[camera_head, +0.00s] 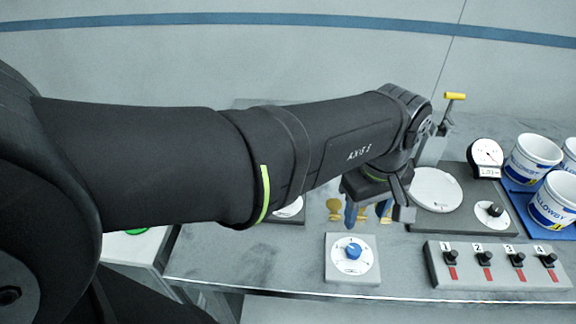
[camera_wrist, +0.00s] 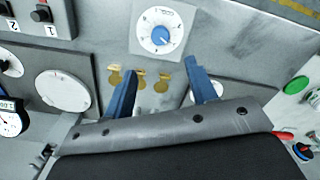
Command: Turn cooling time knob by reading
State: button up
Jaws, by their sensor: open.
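A blue knob (camera_head: 353,253) sits on a white round dial on a light square plate near the table's front edge. In the wrist view the knob (camera_wrist: 160,36) shows at the top centre; its marks are too small to read surely. My gripper (camera_head: 368,218) is open and empty, its blue fingers pointing down behind the plate. In the wrist view my gripper (camera_wrist: 163,76) has its fingers apart, with the knob beyond the tips, not between them. A round white gauge (camera_head: 487,153) with a dark needle and small display stands at the right; its reading is not legible.
Brass-coloured discs (camera_head: 334,210) lie by my fingers. A grey block with several numbered black switches (camera_head: 485,258) stands right of the plate. Behind it is a grey base with a white disc (camera_head: 436,190) and black knob (camera_head: 495,210). Labelled white tubs (camera_head: 533,157) stand on a blue tray.

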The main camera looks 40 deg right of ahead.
aim_at(354, 249)
notch_tip(354, 249, down, 13)
jog(key=shift+r, duration=0.15)
jog(key=c, duration=1)
